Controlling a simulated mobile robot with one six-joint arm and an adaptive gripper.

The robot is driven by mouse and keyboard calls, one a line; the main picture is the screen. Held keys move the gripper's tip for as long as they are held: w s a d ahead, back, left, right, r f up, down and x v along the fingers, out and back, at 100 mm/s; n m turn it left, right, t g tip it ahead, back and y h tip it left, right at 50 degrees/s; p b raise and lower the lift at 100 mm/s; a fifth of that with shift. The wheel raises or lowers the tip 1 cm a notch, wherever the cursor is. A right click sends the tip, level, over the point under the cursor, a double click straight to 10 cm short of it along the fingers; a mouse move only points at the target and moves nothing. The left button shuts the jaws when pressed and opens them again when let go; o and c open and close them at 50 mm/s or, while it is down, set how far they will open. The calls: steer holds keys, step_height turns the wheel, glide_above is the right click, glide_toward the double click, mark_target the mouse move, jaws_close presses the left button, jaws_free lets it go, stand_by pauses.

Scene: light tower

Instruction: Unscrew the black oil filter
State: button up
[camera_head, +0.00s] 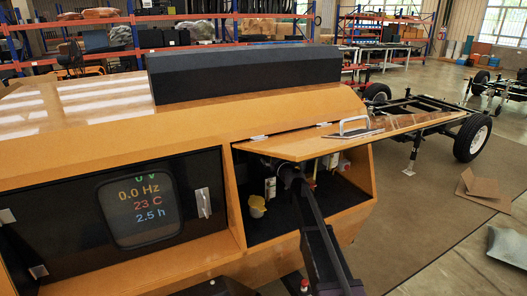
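The orange light tower housing (222,110) has an open side compartment, its hatch (330,143) raised with a metal handle on top. My arm reaches up from the bottom of the picture into this compartment. My gripper (296,183) is at the far end of the arm, small and dark against the dark interior. A black rounded shape (289,171) sits right at the gripper's end. It may be the black oil filter, but I cannot tell it apart from the gripper. Whether the fingers touch or hold it is not clear.
Inside the compartment are a yellow part (257,206), a white cylinder (270,188) and a red-and-white part (344,166). The raised hatch overhangs the opening. A display panel (138,208) is to the left. A wheeled trailer frame (430,120) and cardboard (480,188) are at the right.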

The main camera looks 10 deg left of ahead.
steer(key=shift+v, duration=1.65)
